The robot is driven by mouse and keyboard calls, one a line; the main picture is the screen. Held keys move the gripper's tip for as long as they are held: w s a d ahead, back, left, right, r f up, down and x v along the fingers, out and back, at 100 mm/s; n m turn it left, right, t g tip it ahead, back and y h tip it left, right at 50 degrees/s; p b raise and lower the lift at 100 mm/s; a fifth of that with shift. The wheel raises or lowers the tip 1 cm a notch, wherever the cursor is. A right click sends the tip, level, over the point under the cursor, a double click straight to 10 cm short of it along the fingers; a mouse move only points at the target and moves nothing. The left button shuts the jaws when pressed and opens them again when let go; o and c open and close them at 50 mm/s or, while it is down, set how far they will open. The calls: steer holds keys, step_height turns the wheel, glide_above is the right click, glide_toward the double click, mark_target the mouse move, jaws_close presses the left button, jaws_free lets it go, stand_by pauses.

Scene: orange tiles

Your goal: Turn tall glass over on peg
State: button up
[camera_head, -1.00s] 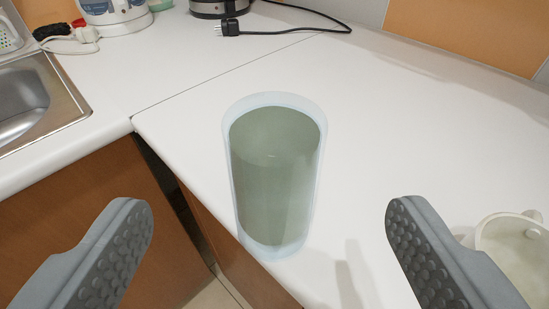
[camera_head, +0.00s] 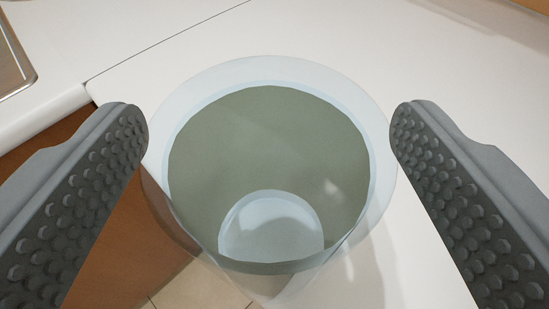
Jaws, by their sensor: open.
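The tall glass (camera_head: 270,170) stands in the middle of the view, with a clear pale rim and a grey-green inner wall. I look down into its open mouth and see its pale round bottom. It seems upright on the white counter, near the counter's edge. My gripper (camera_head: 269,125) is open, with one ridged grey finger on each side of the glass. The left finger is very close to the rim; I cannot tell whether it touches. The right finger is also close to the rim. No peg is in view.
The white counter (camera_head: 440,70) is clear behind and to the right of the glass. The sink edge (camera_head: 22,70) shows at the upper left. The counter's front edge drops to a brown cabinet (camera_head: 120,235) and a tiled floor (camera_head: 195,288).

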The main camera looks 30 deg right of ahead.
steer(key=shift+x, duration=1.15)
steer(key=c, duration=1.3)
steer(key=shift+r, duration=0.15)
